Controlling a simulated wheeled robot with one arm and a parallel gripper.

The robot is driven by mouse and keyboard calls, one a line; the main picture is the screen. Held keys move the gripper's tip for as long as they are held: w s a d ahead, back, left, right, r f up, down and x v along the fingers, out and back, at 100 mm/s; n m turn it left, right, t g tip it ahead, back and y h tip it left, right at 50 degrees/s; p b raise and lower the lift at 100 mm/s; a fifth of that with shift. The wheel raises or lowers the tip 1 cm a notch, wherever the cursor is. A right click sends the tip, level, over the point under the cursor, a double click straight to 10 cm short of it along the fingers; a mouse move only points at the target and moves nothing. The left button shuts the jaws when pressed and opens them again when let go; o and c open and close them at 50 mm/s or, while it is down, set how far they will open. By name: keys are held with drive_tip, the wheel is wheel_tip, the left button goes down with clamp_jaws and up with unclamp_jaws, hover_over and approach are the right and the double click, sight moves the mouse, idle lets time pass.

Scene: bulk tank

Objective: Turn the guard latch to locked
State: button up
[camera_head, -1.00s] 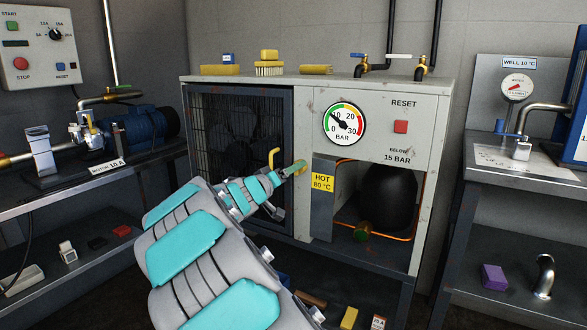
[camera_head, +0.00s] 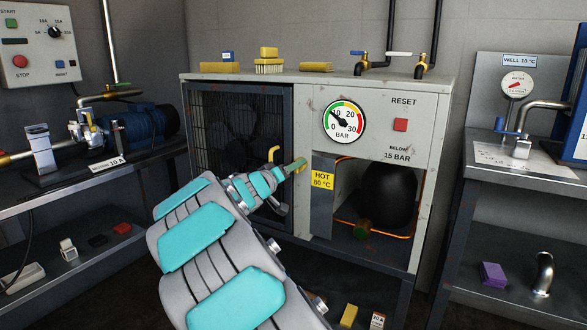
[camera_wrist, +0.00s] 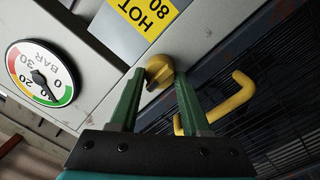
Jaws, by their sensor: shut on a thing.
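The guard latch (camera_wrist: 159,72) is a round yellow knob with a dark mark on its face, on the grey cabinet front beside the mesh guard. In the wrist view it sits between the green fingertips of my gripper (camera_wrist: 160,80), which is shut on it. In the head view my gripper (camera_head: 297,165) reaches the cabinet at the guard's right edge, and the knob is mostly hidden behind the fingers. The dark-framed mesh guard (camera_head: 240,120) stands closed against the cabinet. Its yellow hooked handle (camera_head: 272,154) is left of my fingers, and it also shows in the wrist view (camera_wrist: 232,103).
A yellow HOT label (camera_head: 322,180) is just right of my gripper. A pressure gauge (camera_head: 344,122) and a red reset button (camera_head: 401,125) are on the cabinet front. Brushes (camera_head: 269,66) lie on top. Benches stand on both sides.

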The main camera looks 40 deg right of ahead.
clamp_jaws()
drive_tip(key=shift+f+n+b, duration=0.15)
drive_tip(key=shift+n+b, duration=0.15)
drive_tip(key=shift+b, duration=0.05)
drive_tip(key=shift+s+f+n+t+p, duration=0.1)
drive_tip(key=shift+n+t+p, duration=0.35)
drive_tip(key=shift+n, duration=4.05)
drive_tip(key=shift+f+n+t+p, duration=0.15)
drive_tip(key=shift+n+p, duration=0.6)
drive_tip(key=shift+n, duration=3.75)
drive_tip(key=shift+r, duration=0.1)
